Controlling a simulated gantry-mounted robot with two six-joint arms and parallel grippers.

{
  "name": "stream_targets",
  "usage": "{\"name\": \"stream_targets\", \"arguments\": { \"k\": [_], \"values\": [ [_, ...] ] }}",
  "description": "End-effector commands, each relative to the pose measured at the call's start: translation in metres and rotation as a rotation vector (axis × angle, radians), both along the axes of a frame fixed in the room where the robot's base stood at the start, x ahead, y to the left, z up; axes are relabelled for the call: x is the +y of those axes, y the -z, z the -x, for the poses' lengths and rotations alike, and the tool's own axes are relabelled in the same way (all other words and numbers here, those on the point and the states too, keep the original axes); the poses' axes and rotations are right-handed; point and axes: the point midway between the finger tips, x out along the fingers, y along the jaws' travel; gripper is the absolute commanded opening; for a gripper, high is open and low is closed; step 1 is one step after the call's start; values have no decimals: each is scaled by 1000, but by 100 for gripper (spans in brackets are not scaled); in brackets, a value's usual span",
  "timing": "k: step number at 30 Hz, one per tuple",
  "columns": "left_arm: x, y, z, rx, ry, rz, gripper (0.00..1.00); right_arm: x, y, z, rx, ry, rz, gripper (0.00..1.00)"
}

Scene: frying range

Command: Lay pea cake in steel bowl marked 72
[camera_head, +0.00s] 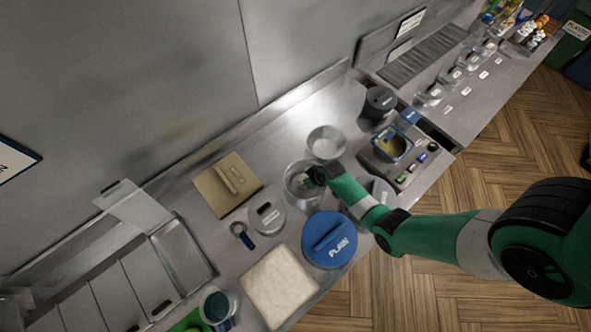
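Two round steel bowls stand side by side near the middle of the steel counter. The nearer bowl (291,189) is partly covered by my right gripper (312,179), which reaches into or just over it from the right. The farther bowl (326,143) has pale contents or a pale inside. I cannot read a 72 on either bowl. No pea cake can be made out clearly; the small area at the fingertips is too small to tell. Whether the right fingers are open or shut is hidden. My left gripper is not in view.
A blue lid marked PLAIN (325,257), a grey round lid (265,226) and a tan square lid (212,194) lie around the bowls. A pale square slab (278,288) lies nearer. A small fryer (390,147) and dark pot (379,101) stand to the right.

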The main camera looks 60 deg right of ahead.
Motion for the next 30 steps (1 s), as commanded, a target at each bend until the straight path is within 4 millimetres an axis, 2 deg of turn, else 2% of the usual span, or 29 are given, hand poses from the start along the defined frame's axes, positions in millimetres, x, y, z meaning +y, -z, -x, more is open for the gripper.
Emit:
{"name": "stream_targets", "arguments": {
  "k": [13,14,18,26,30],
  "values": [
    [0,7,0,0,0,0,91,0,7,0,0,0,0,30],
    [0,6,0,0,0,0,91,0,6,0,0,0,0,65],
    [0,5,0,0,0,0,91,0,6,0,0,0,0,90],
    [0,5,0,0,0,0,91,0,5,0,0,0,0,92],
    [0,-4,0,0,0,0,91,0,-5,0,0,0,0,92]
  ]
}}
